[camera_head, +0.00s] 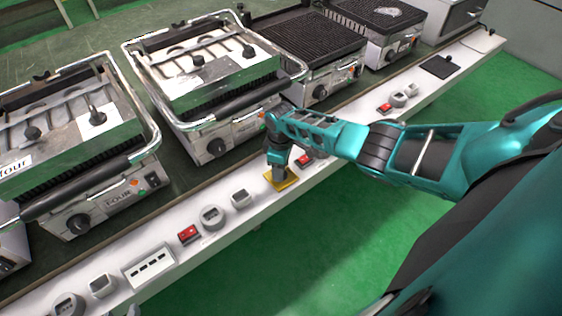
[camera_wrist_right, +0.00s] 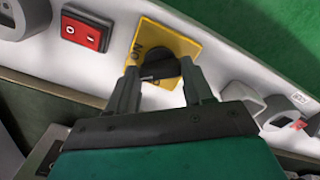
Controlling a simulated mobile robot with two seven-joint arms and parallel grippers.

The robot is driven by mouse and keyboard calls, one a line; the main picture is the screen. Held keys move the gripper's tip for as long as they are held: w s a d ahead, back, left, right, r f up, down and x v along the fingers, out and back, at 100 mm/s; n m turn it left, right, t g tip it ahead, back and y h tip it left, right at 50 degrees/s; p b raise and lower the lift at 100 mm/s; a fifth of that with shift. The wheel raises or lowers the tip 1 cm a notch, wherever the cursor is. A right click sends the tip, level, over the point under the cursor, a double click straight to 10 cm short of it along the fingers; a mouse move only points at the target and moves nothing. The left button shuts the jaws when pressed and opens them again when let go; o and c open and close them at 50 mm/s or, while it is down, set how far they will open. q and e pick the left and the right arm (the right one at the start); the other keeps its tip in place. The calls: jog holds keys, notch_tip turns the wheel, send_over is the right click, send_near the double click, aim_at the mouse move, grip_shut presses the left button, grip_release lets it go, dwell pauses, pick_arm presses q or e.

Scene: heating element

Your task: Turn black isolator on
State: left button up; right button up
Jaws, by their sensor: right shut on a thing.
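The black isolator is a dark rotary knob (camera_wrist_right: 160,69) on a square yellow plate (camera_wrist_right: 176,38), fixed to the white panel strip. Part of an "ON" mark shows on the plate beside the knob in the right wrist view. In the head view the yellow plate (camera_head: 291,183) shows around my gripper, and the knob is hidden. My right gripper (camera_head: 279,176) points down onto the plate. In the right wrist view its two fingers (camera_wrist_right: 160,82) stand on either side of the knob, shut on its handle.
A red switch (camera_wrist_right: 86,30) sits beside the plate, and a grey socket (camera_wrist_right: 277,112) is on its other side. More sockets and another red switch (camera_head: 188,234) line the white strip (camera_head: 215,238). Several contact grills (camera_head: 205,75) stand behind it. Green floor lies in front.

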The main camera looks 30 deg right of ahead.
jog(key=m+p, duration=0.1)
jog(key=m, duration=0.3)
jog(key=shift+m+p, duration=0.4)
jog(key=shift+m, duration=1.1)
jog(key=o, duration=1)
jog(key=shift+o, duration=0.2)
jog(key=shift+r+p, duration=0.4)
jog(key=shift+r, duration=0.15)
notch_tip(320, 180, up, 4)
jog(key=shift+f+p, duration=0.15)
jog(key=shift+p, duration=0.7)
notch_tip(320, 180, up, 7)
